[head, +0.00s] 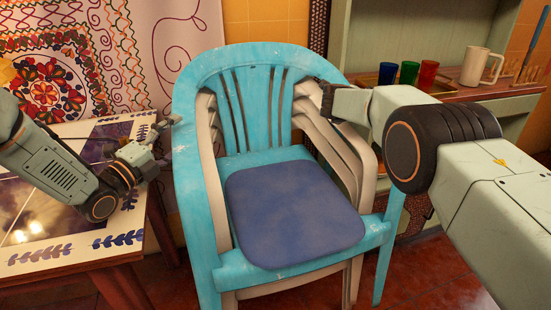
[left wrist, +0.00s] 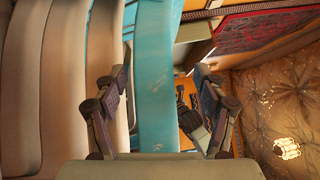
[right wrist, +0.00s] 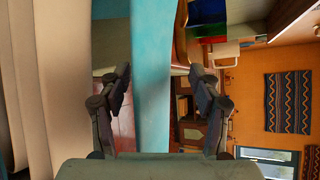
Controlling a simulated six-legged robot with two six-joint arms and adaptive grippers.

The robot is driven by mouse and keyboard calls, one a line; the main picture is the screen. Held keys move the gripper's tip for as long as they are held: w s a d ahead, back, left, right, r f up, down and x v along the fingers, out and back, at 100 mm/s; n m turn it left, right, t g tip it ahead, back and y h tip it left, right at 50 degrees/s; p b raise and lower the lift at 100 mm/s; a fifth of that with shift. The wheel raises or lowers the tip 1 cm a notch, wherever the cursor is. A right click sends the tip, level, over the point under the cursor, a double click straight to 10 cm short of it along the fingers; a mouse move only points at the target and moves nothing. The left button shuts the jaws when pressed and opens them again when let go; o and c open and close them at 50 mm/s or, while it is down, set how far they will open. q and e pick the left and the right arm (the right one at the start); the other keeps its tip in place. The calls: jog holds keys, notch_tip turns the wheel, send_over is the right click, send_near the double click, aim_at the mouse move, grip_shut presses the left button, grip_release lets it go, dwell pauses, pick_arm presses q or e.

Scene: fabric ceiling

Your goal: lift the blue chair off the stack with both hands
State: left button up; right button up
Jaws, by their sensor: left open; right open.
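The blue chair (head: 205,165), with a dark blue seat cushion (head: 290,210), is the top one of a stack, nested upright over several beige chairs (head: 365,180). My left gripper (head: 163,128) is open at the chair's left armrest; in the left wrist view the blue armrest (left wrist: 155,70) runs between its spread fingers (left wrist: 162,85). My right gripper (head: 325,98) is open at the right armrest, partly hidden behind its own arm; in the right wrist view the blue armrest (right wrist: 152,70) stands between its spread fingers (right wrist: 160,85). Neither gripper is closed on it.
A tiled table (head: 70,248) stands close on the left, under my left arm. A green shelf unit (head: 435,40) at the back right bears coloured cups (head: 408,73) and a white mug (head: 475,66). An embroidered cloth (head: 130,50) hangs behind. Red floor shows around the stack.

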pick_arm(q)
jog(key=c, duration=1.3)
pick_arm(e)
grip_shut()
pick_arm(q)
grip_shut()
jog(key=shift+r, duration=0.25)
pick_arm(e)
jog(key=shift+r, duration=0.35)
pick_arm(q)
jog(key=shift+w, duration=0.15)
pick_arm(e)
jog(key=shift+w+f, duration=0.1)
jog(key=shift+w, duration=0.05)
